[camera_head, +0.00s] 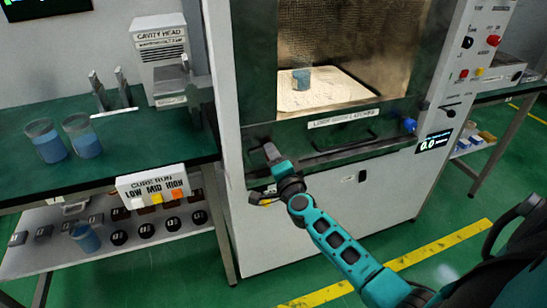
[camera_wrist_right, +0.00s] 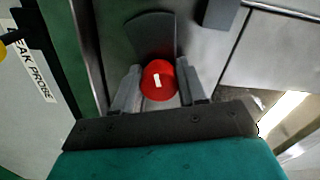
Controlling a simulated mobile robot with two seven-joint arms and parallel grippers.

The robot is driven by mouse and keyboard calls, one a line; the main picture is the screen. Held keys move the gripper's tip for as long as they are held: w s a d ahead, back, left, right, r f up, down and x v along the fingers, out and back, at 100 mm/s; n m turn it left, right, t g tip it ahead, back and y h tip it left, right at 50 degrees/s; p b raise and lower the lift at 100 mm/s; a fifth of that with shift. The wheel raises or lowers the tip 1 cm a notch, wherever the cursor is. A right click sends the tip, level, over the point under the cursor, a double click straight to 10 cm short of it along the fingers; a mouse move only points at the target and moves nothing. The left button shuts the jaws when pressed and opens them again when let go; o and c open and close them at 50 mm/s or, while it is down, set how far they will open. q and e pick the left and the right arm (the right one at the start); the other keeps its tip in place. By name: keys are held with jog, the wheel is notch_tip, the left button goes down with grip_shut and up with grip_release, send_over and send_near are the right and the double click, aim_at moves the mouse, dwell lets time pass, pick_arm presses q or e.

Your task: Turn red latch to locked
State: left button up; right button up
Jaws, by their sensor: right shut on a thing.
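The red latch (camera_wrist_right: 158,86) is a round red knob with a short white mark, set against a dark fan-shaped plate (camera_wrist_right: 150,35) in the right wrist view. The white mark stands nearly upright there, tilted slightly. My right gripper (camera_wrist_right: 159,92) has one finger on each side of the knob and is shut on it. In the head view the right gripper (camera_head: 271,154) is at the lower left of the generator's front, below the glass door (camera_head: 340,45), and hides the knob. My left gripper is in neither view.
A blue knob (camera_head: 409,125) sits at the door's lower right, beside a small display (camera_head: 434,141). A dark handle bar (camera_head: 345,146) runs below the door. A green bench (camera_head: 110,155) with two blue-filled beakers stands left. A beaker (camera_head: 301,79) stands inside the cavity.

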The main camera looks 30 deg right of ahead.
jog(key=m, duration=0.4)
jog(key=shift+a+f+m+b, duration=0.15)
jog(key=shift+f+m+b, duration=0.1)
jog(key=shift+m+b, duration=0.05)
jog(key=shift+m, duration=1.9)
jog(key=shift+r, duration=0.1)
jog(key=o, duration=1)
jog(key=shift+r, duration=0.15)
jog(key=shift+o, duration=0.2)
jog(key=shift+s, duration=0.15)
jog(key=v, duration=1.2)
jog(key=shift+s+b, duration=0.3)
jog(key=shift+s, duration=0.05)
